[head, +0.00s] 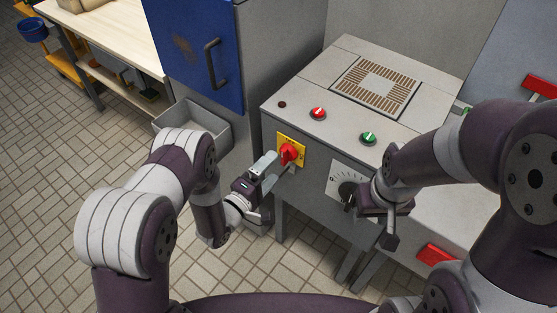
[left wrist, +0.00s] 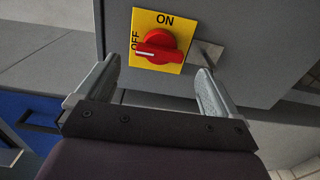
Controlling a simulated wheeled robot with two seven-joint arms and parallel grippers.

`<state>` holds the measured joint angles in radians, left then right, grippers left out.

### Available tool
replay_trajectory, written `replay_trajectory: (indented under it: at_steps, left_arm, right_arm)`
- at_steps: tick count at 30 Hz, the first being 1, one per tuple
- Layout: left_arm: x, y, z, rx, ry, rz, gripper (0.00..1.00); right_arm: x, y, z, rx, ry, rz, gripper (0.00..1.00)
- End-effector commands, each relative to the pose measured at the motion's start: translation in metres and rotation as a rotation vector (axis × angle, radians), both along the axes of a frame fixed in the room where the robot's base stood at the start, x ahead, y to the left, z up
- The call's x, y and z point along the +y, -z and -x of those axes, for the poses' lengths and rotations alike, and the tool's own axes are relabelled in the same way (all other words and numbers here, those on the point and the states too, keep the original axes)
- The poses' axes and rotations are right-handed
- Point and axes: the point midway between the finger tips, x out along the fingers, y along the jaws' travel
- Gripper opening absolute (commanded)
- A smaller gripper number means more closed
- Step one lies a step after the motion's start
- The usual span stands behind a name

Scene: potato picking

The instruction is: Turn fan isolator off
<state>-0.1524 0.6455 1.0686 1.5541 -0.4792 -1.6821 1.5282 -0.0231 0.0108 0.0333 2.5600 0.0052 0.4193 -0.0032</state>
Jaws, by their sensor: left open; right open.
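The fan isolator is a red rotary knob (head: 289,153) on a yellow plate (head: 299,139) on the front of a grey machine. In the left wrist view the knob (left wrist: 158,50) has a white mark lying sideways, its left end toward the word OFF; ON is printed at the top. My left gripper (head: 278,170) is open just in front of the knob. Its fingers stand apart at either side below the knob in the left wrist view, not closed on it. My right gripper (head: 370,222) is open near the black dial (head: 347,190), partly hidden by its own arm.
The machine top (head: 335,72) carries a red button (head: 318,113), a green button (head: 369,138) and a slotted grille (head: 400,97). A grey bin (head: 220,134) and a blue-doored cabinet (head: 190,45) stand to the left. Tiled floor (head: 60,150) is clear at far left.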

Motion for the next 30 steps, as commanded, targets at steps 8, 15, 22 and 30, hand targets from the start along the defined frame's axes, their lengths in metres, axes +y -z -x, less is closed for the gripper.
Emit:
replay_trajectory:
  at_steps: [8,15,22,30]
  left_arm:
    - [0.039,0.000,0.052,0.002,-0.004,0.001,0.95]
    - [0.046,0.000,0.063,-0.001,0.000,0.001,0.95]
    - [0.046,0.000,0.063,-0.001,0.000,0.001,0.95]
    - [0.045,0.007,0.064,-0.011,0.009,-0.075,0.95]
  right_arm:
    - [0.000,0.001,0.000,0.000,0.000,0.000,0.43]
    - [0.000,0.001,0.000,0.000,0.000,0.000,0.43]
    - [0.000,0.001,0.000,0.000,0.000,0.000,0.43]
    - [0.000,0.001,0.000,0.000,0.000,0.000,0.43]
